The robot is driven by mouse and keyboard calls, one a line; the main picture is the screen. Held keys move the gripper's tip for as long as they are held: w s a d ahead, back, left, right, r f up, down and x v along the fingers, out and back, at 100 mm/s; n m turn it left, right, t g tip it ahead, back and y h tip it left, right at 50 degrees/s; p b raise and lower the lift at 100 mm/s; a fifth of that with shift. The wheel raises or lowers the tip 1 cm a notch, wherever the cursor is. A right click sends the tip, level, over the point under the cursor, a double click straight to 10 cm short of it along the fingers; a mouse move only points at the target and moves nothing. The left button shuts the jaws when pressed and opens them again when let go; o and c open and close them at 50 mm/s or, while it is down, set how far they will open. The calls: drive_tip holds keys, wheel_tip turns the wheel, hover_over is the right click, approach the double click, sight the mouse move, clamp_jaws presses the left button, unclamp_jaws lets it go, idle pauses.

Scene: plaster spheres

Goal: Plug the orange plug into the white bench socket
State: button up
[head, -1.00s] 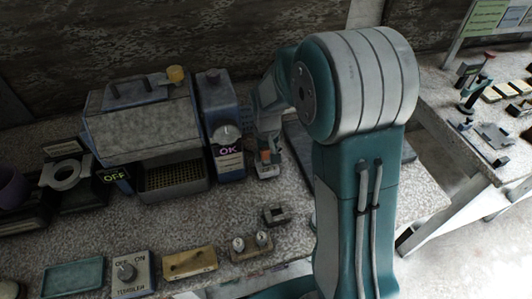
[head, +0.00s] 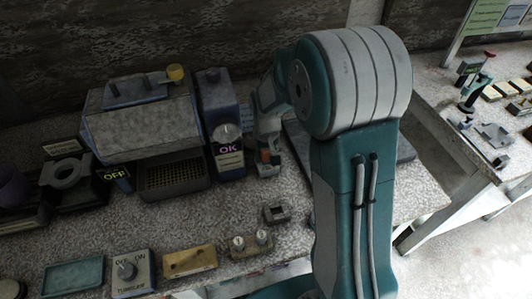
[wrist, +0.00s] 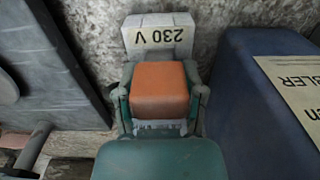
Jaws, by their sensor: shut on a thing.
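My gripper (wrist: 160,100) is shut on the orange plug (wrist: 160,88), with one finger on each side of it. The white bench socket (wrist: 158,40), marked 230 V, shows just beyond the plug in the wrist view. The plug hides the socket's near part, so I cannot tell whether its pins are in. In the head view the orange plug (head: 264,156) is small, beside the blue OK unit and just above the white socket (head: 267,171). My arm hides part of this area.
The blue OK unit (head: 226,135) stands close to the left of my gripper in the head view. A dark slab (head: 298,145) lies to its right, partly behind my arm. A small dark block (head: 276,214) and a two-knob block (head: 250,244) sit nearer the bench front.

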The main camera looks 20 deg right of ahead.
drive_tip(key=shift+f, duration=0.45)
drive_tip(key=shift+r, duration=0.1)
drive_tip(key=shift+r, duration=0.7)
idle(0.3)
drive_tip(key=shift+f, duration=0.75)
idle(0.7)
drive_tip(key=o, duration=1.2)
drive_tip(key=shift+r, duration=2)
